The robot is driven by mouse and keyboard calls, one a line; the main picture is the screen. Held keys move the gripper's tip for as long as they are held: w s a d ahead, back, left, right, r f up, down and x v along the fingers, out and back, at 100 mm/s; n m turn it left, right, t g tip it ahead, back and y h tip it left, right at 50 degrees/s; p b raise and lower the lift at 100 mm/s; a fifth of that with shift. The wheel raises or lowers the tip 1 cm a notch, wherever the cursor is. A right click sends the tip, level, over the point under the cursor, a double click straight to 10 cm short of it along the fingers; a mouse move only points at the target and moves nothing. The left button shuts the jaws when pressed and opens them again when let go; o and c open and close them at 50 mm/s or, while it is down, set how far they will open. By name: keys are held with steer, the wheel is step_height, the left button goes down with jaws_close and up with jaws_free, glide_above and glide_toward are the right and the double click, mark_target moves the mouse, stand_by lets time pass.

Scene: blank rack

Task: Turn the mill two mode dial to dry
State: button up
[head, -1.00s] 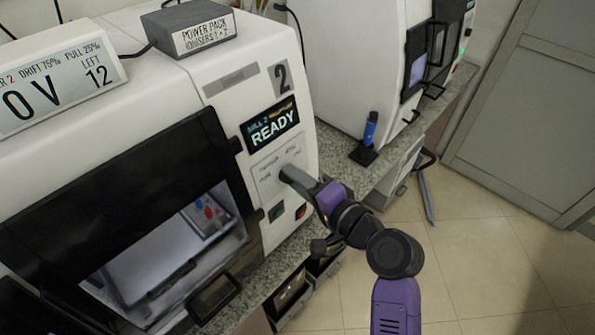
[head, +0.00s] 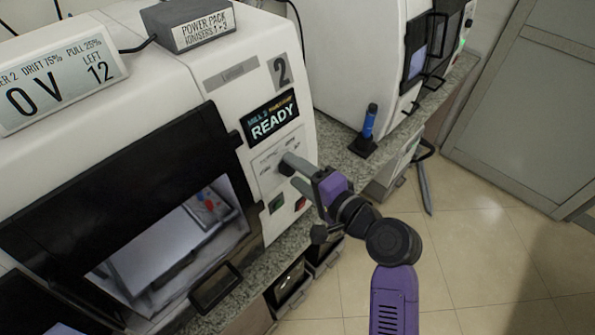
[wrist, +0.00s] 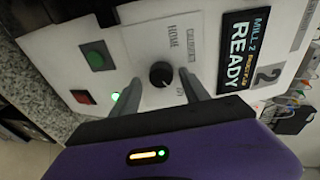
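Mill two is the white machine marked 2, with a READY screen (head: 271,117) above its control panel. Its mode dial (wrist: 161,74) is a black round knob on a pale label plate (wrist: 165,45) in the wrist view. The words around the knob are only partly readable. My gripper (wrist: 164,82) is open, with one finger on each side of the dial and a gap to the knob on both sides. In the head view my gripper (head: 287,166) is at the panel and hides much of the dial.
A green button (wrist: 96,57) and a red button (wrist: 84,97) sit beside the dial plate. Mill two's dark door (head: 130,190) is at left. A blue tool on a black stand (head: 369,125) stands on the granite counter at right. The tiled floor is open.

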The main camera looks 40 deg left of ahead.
steer(key=shift+d, duration=0.1)
steer(key=b+v, duration=0.2)
steer(key=v, duration=0.5)
steer(key=shift+d, duration=0.25)
steer(key=shift+s+r, duration=0.1)
stand_by(0.3)
